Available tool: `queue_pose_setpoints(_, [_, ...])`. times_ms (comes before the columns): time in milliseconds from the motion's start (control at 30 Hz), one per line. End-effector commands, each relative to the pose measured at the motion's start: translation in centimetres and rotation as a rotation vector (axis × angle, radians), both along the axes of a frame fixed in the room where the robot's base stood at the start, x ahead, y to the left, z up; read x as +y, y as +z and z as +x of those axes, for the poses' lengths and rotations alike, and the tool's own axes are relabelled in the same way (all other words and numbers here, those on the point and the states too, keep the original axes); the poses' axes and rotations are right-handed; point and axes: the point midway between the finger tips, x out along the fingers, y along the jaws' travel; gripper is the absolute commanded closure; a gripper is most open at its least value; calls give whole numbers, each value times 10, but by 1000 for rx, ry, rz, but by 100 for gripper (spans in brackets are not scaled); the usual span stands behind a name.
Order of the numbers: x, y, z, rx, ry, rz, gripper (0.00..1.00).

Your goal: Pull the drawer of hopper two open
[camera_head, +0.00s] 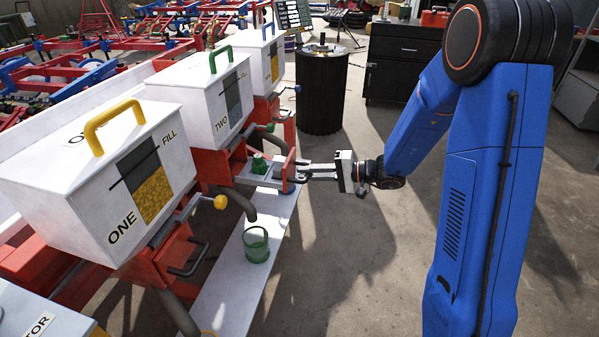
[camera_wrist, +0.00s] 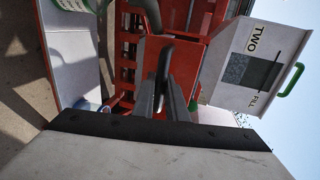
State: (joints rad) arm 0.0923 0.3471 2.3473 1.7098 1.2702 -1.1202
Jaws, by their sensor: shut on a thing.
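Hopper two (camera_head: 222,95) is a white box with a green lid handle, marked TWO and FILL. It also shows sideways in the wrist view (camera_wrist: 258,50). Its red drawer (camera_head: 289,170) stands out from the red housing under the box, toward my gripper. My gripper (camera_head: 300,173) is shut on the dark handle at the drawer's front. In the wrist view the fingers (camera_wrist: 170,92) close around this dark handle (camera_wrist: 165,62), in front of the red drawer parts (camera_wrist: 190,52). The drawer's inside is mostly hidden in the wrist view.
Hopper one (camera_head: 75,190), with a yellow handle, stands nearer at left. A green cup (camera_head: 256,247) stands on the white board (camera_head: 232,292) below. A small green item (camera_head: 259,164) shows by the drawer.

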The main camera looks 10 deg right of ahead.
Motion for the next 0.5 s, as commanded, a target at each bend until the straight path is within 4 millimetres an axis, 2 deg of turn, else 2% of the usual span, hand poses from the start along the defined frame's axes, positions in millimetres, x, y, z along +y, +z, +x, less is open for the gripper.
queue_pose_setpoints(367, [-2, -1, -1, 0, -1, -2, 100])
queue_pose_setpoints(400, [-2, -1, -1, 0, -1, -2, 81])
queue_pose_setpoints(467, [-2, 0, -1, 0, 0, -1, 69])
queue_pose_setpoints(500, [-2, 0, -1, 0, 0, -1, 69])
